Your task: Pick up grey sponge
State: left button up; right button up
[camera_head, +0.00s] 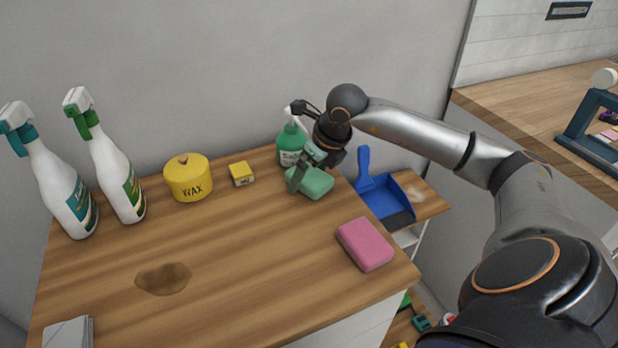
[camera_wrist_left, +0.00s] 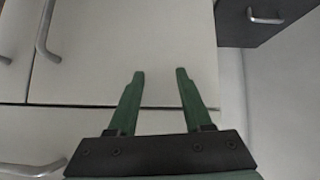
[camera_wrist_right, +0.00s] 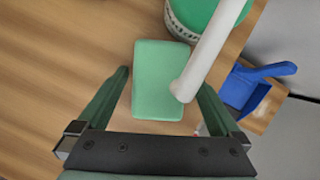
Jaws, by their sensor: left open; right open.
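No clearly grey sponge shows. A pale green sponge (camera_head: 312,183) lies near the counter's back right, under my right gripper (camera_head: 305,172). In the right wrist view, the green sponge (camera_wrist_right: 157,85) lies between the open fingers of my right gripper (camera_wrist_right: 163,85); whether they touch it is unclear. A pink sponge (camera_head: 366,245) lies near the right edge. A light grey flat item (camera_head: 67,333) is cut off at the lower left; I cannot tell what it is. My left gripper (camera_wrist_left: 160,78) is open and empty, facing white cabinet fronts.
A green pump bottle (camera_head: 290,146) stands right behind the green sponge; its white spout (camera_wrist_right: 212,45) reaches over it. A blue dustpan (camera_head: 385,203) is at the right. A yellow wax tin (camera_head: 188,178), small yellow box (camera_head: 241,174) and two spray bottles stand left. Mid-counter is clear except a brown stain (camera_head: 163,279).

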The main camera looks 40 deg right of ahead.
pick_arm(q)
jog(key=shift+f, duration=0.25)
pick_arm(e)
jog(key=shift+f, duration=0.2)
jog(key=c, duration=1.3)
jog(key=shift+r, duration=0.4)
notch_tip(320, 180, up, 2)
jog(key=shift+r, duration=0.25)
pick_arm(q)
jog(key=shift+d+f+b, duration=0.1)
jog(key=shift+f+b, duration=1.1)
jog(key=shift+b, duration=0.85)
pick_arm(e)
jog(key=s+a+r, duration=0.2)
jog(key=s+r, duration=0.8)
jog(key=s, duration=0.4)
jog(key=shift+a, duration=0.2)
